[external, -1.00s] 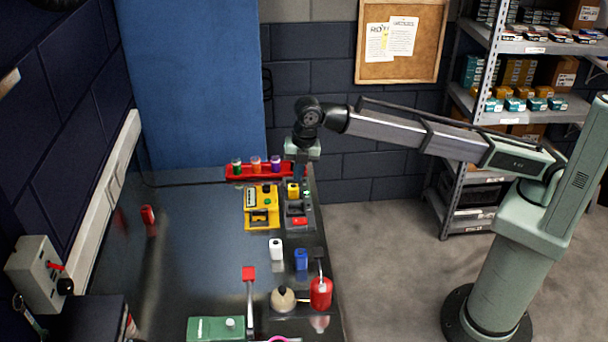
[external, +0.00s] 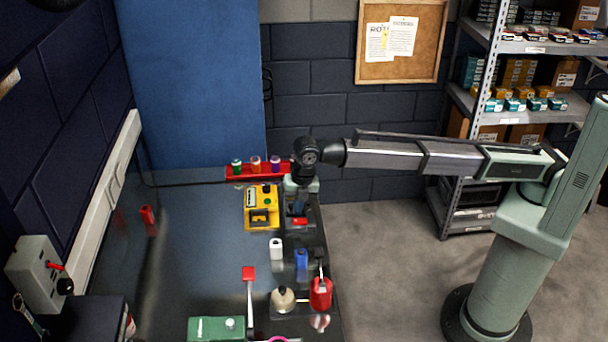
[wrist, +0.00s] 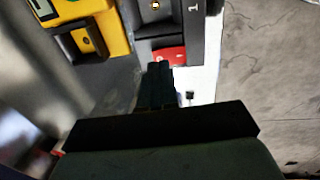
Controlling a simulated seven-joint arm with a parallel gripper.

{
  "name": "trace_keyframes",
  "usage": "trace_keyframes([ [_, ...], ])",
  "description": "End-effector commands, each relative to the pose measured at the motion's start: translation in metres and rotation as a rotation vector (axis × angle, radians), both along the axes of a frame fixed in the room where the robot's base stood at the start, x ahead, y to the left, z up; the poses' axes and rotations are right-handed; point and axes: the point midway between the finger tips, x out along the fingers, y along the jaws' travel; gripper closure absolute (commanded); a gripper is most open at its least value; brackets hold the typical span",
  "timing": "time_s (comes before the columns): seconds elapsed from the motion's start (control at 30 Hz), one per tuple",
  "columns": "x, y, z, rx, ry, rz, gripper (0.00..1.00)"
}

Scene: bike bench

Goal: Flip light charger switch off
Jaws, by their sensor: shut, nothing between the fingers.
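The light charger (external: 309,228) is a dark grey unit at the right edge of the bench. It has a red switch (external: 299,221) on its near end, which also shows in the wrist view (wrist: 171,55). I cannot tell which way the switch is tipped. My gripper (external: 298,208) points down over the charger and hides much of it. In the wrist view my gripper's fingertips (wrist: 158,68) are together and empty, very close to the red switch. I cannot tell whether they touch it.
A yellow unit (external: 250,221) stands just left of the charger. Behind is a red rack (external: 233,173) with several coloured bottles. White (external: 275,249) and blue (external: 301,259) bottles and a red can (external: 321,293) stand nearer. The bench's left middle is mostly clear.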

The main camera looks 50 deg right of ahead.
Motion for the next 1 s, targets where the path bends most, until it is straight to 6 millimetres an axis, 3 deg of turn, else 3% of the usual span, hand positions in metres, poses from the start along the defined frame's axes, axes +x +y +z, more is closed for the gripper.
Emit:
trace_keyframes([
  [0.23, 0.002, 0.002, -0.022, 0.000, 0.000, 0.000, 1.00],
  [0.7, 0.003, 0.003, -0.026, 0.000, 0.000, 0.000, 1.00],
  [1.0, 0.009, 0.008, -0.040, 0.000, 0.000, 0.000, 1.00],
])
